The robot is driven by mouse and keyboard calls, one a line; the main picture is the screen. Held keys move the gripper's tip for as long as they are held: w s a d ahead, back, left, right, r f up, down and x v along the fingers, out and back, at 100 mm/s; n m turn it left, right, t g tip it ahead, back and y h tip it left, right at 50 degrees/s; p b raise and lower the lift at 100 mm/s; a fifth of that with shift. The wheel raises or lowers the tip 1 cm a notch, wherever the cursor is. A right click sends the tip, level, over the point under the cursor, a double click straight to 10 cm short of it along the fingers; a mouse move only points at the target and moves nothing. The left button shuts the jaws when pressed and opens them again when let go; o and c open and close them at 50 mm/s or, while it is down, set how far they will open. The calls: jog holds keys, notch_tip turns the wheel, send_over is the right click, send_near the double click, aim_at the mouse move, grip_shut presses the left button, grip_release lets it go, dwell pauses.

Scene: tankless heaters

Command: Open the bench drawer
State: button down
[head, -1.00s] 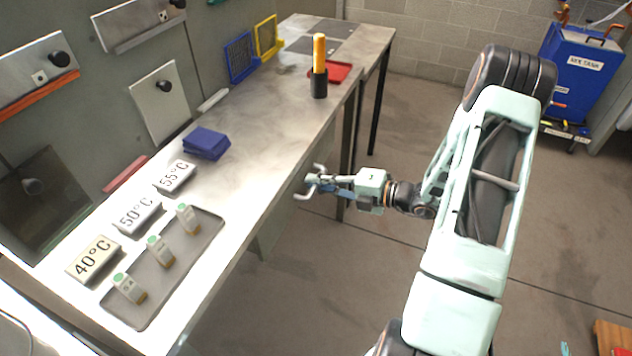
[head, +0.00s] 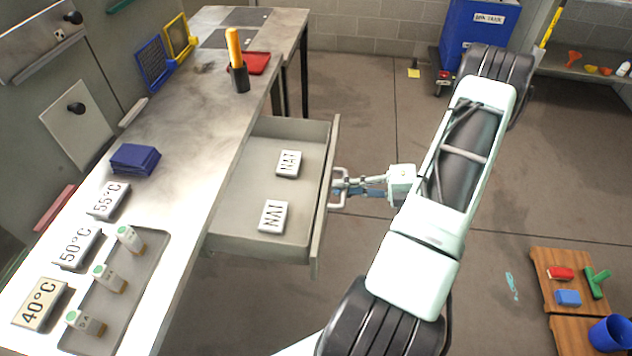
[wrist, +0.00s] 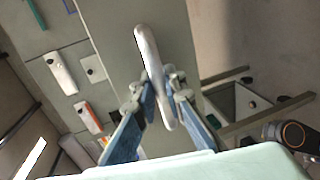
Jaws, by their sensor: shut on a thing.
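The bench drawer (head: 240,226) stands pulled out from the bench in the head view, its inside open to view. Two white blocks marked NAT, one farther back (head: 288,163) and one nearer (head: 273,216), lie flat on its floor. The drawer's handle (head: 334,190) is a metal bar on the outer face of its front; it also shows in the wrist view (wrist: 150,65). My gripper (head: 345,187) is shut on the handle, and in the wrist view its blue fingers (wrist: 160,100) lie on either side of the bar.
The steel bench top (head: 185,160) holds temperature signs, a grey tray (head: 140,270) with small bottles, blue cloths (head: 134,159) and a black cup (head: 240,80). Open floor lies right of the drawer. A wooden platform (head: 545,262) stands at lower right.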

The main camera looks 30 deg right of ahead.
jog(key=shift+f+v, duration=0.2)
jog(key=shift+v, duration=0.7)
jog(key=shift+f+v, duration=0.15)
jog(key=shift+v, duration=0.7)
jog(key=shift+f+v, duration=0.2)
jog(key=shift+v, duration=0.7)
jog(key=shift+d, duration=0.1)
jog(key=c, duration=2.3)
grip_release()
jog(key=shift+o, duration=0.2)
jog(key=shift+d, duration=0.1)
jog(key=v, duration=1.2)
